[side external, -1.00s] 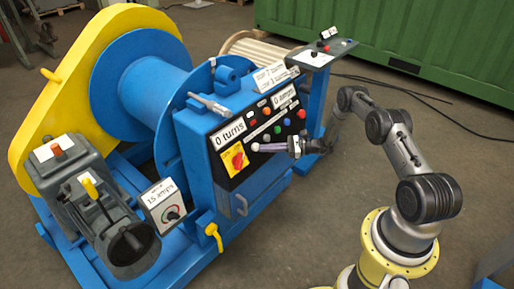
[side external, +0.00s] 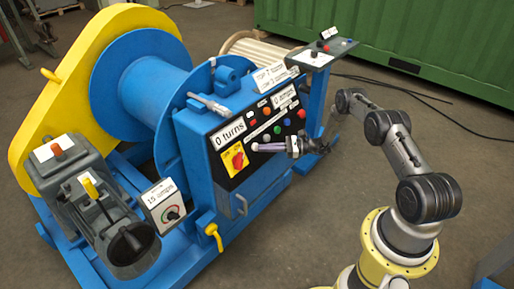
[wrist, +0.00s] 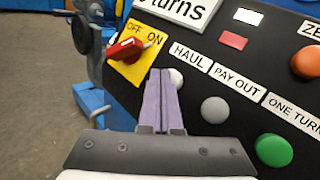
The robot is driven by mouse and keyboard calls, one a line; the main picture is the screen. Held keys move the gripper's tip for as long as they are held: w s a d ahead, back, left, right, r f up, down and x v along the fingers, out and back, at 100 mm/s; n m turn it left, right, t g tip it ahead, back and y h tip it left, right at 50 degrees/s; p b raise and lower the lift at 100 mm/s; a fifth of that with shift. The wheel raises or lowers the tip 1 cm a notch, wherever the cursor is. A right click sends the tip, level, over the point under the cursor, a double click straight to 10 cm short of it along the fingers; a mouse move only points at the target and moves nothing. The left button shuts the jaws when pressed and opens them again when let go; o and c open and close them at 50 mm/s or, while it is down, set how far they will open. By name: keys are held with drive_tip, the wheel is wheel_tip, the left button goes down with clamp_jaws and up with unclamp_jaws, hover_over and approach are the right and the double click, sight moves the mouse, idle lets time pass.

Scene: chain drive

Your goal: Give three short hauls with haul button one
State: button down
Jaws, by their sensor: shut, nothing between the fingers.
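The haul button is a pale round button (wrist: 177,79) under the HAUL label (wrist: 190,57) on the black sloping panel. My gripper (wrist: 160,72) is shut and empty, its purple fingers pressed together. In the wrist view the fingertips overlap the left side of the haul button, and I cannot tell if they touch it. The display reads 0 turns (side external: 230,133), and another reads 0 amps (side external: 284,96).
A red rotary switch (wrist: 127,48) on a yellow OFF/ON plate sits left of the fingers. A grey PAY OUT button (wrist: 214,110), a green ONE TURN button (wrist: 273,150) and an orange button (wrist: 306,62) lie to the right. The blue drum (side external: 140,85) stands behind.

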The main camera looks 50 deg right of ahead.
drive_tip(key=shift+w+f, duration=0.25)
drive_tip(key=shift+w, duration=0.2)
idle(0.5)
idle(3.3)
drive_tip(key=shift+s+r, duration=0.45)
drive_tip(key=shift+s, duration=0.5)
drive_tip(key=shift+s+r, duration=0.35)
drive_tip(key=shift+s, duration=0.35)
drive_tip(key=shift+s+r, duration=0.4)
drive_tip(key=shift+s, duration=0.35)
drive_tip(key=shift+s+r, duration=0.35)
drive_tip(key=shift+s, duration=0.35)
